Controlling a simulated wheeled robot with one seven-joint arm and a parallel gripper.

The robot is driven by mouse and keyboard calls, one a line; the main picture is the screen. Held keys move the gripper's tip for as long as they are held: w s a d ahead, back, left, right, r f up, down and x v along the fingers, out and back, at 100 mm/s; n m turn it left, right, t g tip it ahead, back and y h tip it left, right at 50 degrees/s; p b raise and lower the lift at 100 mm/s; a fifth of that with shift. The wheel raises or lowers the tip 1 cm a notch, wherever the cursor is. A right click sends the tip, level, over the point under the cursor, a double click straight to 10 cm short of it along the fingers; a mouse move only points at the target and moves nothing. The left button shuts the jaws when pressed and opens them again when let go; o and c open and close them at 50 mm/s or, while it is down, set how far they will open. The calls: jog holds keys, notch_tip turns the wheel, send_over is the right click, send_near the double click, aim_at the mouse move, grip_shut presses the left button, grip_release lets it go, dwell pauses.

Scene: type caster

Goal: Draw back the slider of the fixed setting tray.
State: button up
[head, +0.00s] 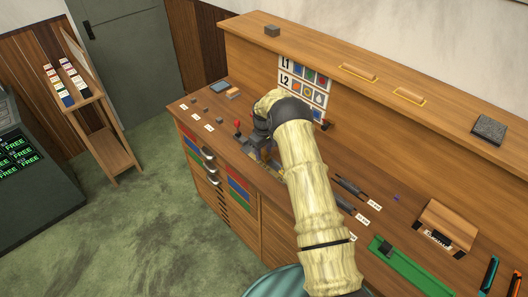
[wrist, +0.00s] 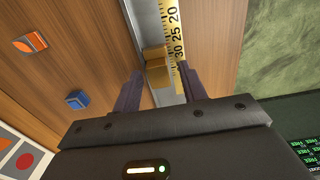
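The setting tray is a grey metal channel (wrist: 146,18) with a yellow ruler scale (wrist: 170,25) along one side, in the wrist view. Its slider, a brass-coloured block (wrist: 155,68), sits in the channel near the 30 mark. My gripper (wrist: 161,70) is open, its two dark fingers on either side of the slider with a visible gap to each. Whether the fingertips reach down to the slider's height I cannot tell. In the head view my gripper (head: 262,142) is low over the bench beside a red-knobbed lever (head: 237,124), and my arm hides most of the tray.
An orange piece (wrist: 30,42) and a blue piece (wrist: 77,99) lie on the wood beside the tray. An L1/L2 picture chart (head: 306,82) stands behind my arm. A green tray (head: 410,272) and a wooden box (head: 449,222) are further right on the bench.

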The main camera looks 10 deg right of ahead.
aim_at(264, 152)
dwell(0.3)
notch_tip(264, 152, up, 17)
jog(key=b, duration=0.4)
jog(key=shift+r+b, duration=0.2)
jog(key=shift+b, duration=0.1)
